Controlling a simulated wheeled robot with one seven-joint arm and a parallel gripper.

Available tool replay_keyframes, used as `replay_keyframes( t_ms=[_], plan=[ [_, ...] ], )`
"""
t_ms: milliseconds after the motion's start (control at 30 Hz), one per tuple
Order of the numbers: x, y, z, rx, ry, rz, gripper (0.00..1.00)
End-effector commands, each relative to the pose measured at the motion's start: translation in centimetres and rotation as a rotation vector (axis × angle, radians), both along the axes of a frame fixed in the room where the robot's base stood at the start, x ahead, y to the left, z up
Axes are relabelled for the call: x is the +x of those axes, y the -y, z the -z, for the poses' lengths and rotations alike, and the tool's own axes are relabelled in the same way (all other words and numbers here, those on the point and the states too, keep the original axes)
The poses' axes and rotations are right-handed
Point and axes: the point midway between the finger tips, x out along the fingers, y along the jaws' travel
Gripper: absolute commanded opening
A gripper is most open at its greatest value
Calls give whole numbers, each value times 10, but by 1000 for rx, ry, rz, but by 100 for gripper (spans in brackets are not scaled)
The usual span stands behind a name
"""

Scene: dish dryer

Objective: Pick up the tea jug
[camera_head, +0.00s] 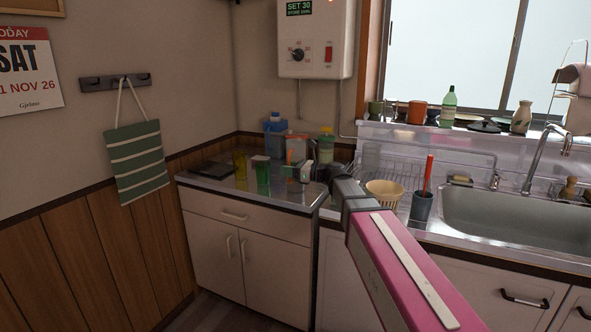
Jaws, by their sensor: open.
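I cannot tell for sure which thing is the tea jug. A pale container with a green body and yellowish lid (326,147) stands at the back of the left counter, and a blue-topped container (275,130) stands to its left. An orange-pink item (297,149) is between them, partly hidden. My gripper (300,171) reaches over the counter in front of these things, at the end of my pink arm. Its fingers are small and partly blend with the items behind. It appears open, and I see nothing held.
A yellow glass (239,166) and a green glass (263,180) stand on the counter (212,183), left of my gripper. A dish rack (385,175), cream bowl (384,193) and dark cup (421,206) with a red-handled utensil are to the right, beside the sink (500,222).

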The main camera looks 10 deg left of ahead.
Motion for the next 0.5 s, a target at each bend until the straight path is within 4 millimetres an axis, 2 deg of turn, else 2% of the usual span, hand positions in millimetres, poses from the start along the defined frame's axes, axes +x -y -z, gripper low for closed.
replay_keyframes(
  t_ms=[133, 267, 500],
  plan=[
    [0, 0, 0, 0, 0, 0, 42],
    [0, 0, 0, 0, 0, 0, 0],
    [0, 1, -1, 2, 1, 0, 0]
  ],
)
